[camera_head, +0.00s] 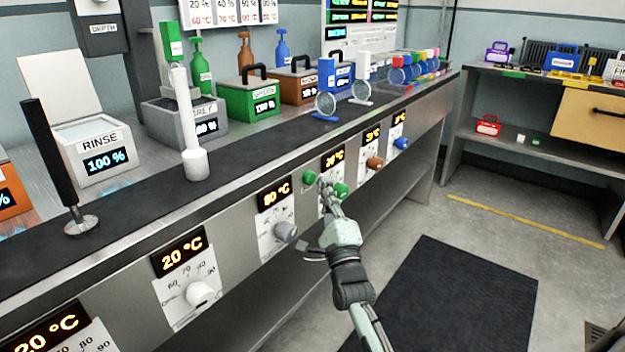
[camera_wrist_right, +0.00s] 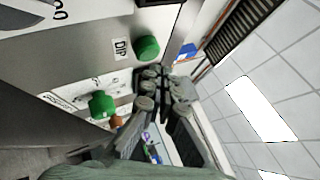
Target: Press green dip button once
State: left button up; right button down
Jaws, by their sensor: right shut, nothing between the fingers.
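The green dip button (camera_head: 309,177) is a round green cap on the counter's front panel, left of a 20 °C display. In the right wrist view the green button (camera_wrist_right: 146,49) sits beside a DIP label (camera_wrist_right: 121,48). A green knob (camera_head: 341,190) is to its right, under that display, and also shows in the wrist view (camera_wrist_right: 101,104). My right gripper (camera_head: 327,191) is shut and empty in front of the panel, close to the button and the knob. In the wrist view its fingertips (camera_wrist_right: 153,84) appear just beside the button, seemingly apart from it. My left gripper is not in view.
More knobs line the panel: grey (camera_head: 285,232) and white (camera_head: 199,294) to the left, brown (camera_head: 374,163) and blue (camera_head: 401,143) to the right. A green box (camera_head: 250,99) and other boxes stand on the counter. A dark mat (camera_head: 455,295) lies on open floor.

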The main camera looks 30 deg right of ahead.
jog(key=shift+w, duration=0.1)
dwell(0.4)
jog(key=shift+w+a, duration=0.15)
jog(key=shift+w, duration=0.15)
